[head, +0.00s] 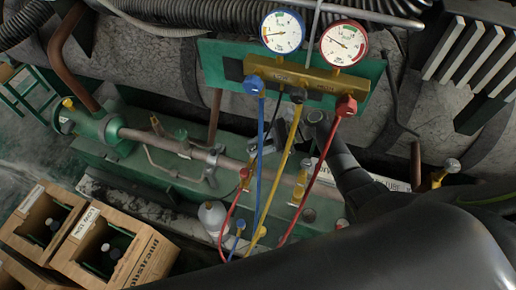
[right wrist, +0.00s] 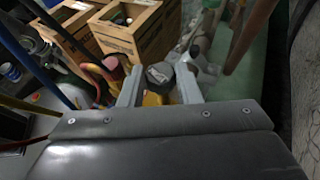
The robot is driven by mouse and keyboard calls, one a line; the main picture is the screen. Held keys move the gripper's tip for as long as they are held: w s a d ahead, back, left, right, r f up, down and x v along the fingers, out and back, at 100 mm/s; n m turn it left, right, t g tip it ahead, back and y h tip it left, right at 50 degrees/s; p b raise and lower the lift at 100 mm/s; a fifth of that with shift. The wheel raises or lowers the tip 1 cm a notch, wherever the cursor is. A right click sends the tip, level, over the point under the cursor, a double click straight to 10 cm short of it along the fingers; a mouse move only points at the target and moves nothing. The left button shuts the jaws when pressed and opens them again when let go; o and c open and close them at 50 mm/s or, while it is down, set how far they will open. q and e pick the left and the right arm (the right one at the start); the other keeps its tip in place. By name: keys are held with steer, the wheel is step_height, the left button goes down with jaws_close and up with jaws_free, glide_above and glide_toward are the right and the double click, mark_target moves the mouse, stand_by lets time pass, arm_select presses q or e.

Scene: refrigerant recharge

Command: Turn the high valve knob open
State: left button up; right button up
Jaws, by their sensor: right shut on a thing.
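My right gripper (right wrist: 160,86) is shut on a dark grey valve knob (right wrist: 160,73) in the right wrist view. Its two pale fingers flank the knob, one on each side. A yellow body shows below the knob. In the head view my right arm comes in from the lower right and bends up towards the hoses, below the gauge manifold (head: 320,78). The fingertips and the held knob are hard to make out there among the hoses. My left gripper is not in view.
Blue (head: 261,165), yellow (head: 279,170) and red (head: 318,165) hoses hang from the manifold, close to the arm. A copper pipe (head: 150,137) runs along the green platform (head: 140,160). Wooden crates (head: 135,250) stand at the lower left. A white bottle (head: 212,213) stands near the hoses.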

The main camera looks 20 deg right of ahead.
steer(key=shift+w+f+n+g, duration=0.1)
steer(key=shift+n+g, duration=0.2)
steer(key=shift+n+g+b, duration=0.5)
steer(key=shift+n+g, duration=0.2)
steer(key=shift+g, duration=0.1)
steer(key=o, duration=0.7)
steer(key=shift+o, duration=1.3)
steer(key=shift+w+d, duration=0.1)
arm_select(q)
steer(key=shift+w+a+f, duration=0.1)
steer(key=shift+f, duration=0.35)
arm_select(e)
steer(key=v, duration=1.2)
